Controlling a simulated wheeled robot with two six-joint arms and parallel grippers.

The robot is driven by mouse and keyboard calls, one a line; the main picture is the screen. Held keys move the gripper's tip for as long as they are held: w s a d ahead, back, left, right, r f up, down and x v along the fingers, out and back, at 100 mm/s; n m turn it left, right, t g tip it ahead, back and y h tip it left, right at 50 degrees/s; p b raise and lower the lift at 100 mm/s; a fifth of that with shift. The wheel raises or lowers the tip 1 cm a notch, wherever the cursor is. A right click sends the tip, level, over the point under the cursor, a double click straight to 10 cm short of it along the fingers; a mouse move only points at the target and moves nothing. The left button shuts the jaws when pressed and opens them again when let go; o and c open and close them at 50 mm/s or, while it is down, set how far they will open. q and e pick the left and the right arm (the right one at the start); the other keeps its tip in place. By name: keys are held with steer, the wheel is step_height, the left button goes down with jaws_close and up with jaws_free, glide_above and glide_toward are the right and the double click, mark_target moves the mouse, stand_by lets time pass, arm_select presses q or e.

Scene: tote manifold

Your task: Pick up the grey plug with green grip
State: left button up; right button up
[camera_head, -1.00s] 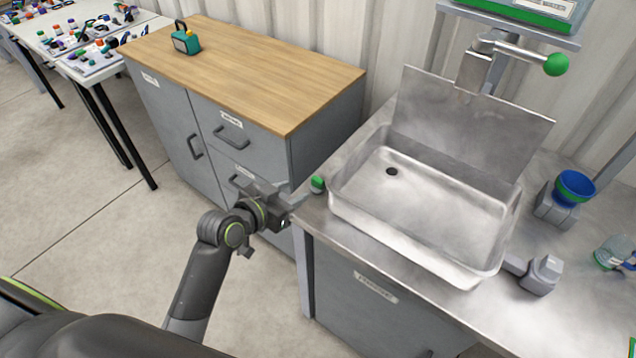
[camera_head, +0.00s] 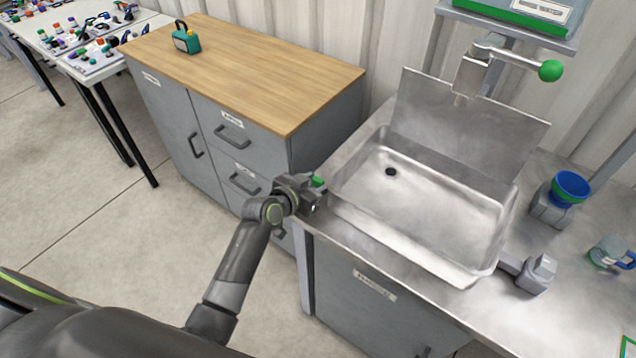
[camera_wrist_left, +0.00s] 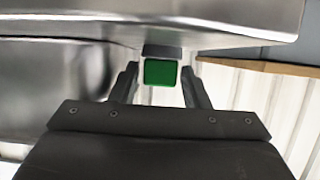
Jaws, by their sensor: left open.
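The plug's green grip (camera_head: 317,181) shows just past my left gripper in the head view, at the left edge of the steel counter beside the sink. In the left wrist view the green grip (camera_wrist_left: 160,72) lies between the two fingers, with the plug's grey part (camera_wrist_left: 162,51) above it. My left gripper (camera_head: 318,192) is open, its fingers (camera_wrist_left: 160,88) on either side of the grip with gaps showing. In the head view the gripper hides most of the plug. My right gripper is not in view.
The steel sink (camera_head: 345,205) stands close to the right of the gripper. A wood-topped cabinet (camera_head: 270,75) is behind and left. A blue-topped container (camera_head: 570,187) and a clear jug (camera_head: 606,254) stand on the counter (camera_head: 580,310) at right.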

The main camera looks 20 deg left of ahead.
mark_target(316, 181)
arm_select(q)
steer(key=shift+w+d+f, duration=0.1)
steer(key=shift+w+f, duration=0.05)
steer(key=shift+w, duration=0.1)
steer(key=c, duration=0.7)
step_height(316, 181, up, 10)
steer(key=shift+r, duration=0.1)
steer(key=shift+s, duration=0.1)
stand_by(0.3)
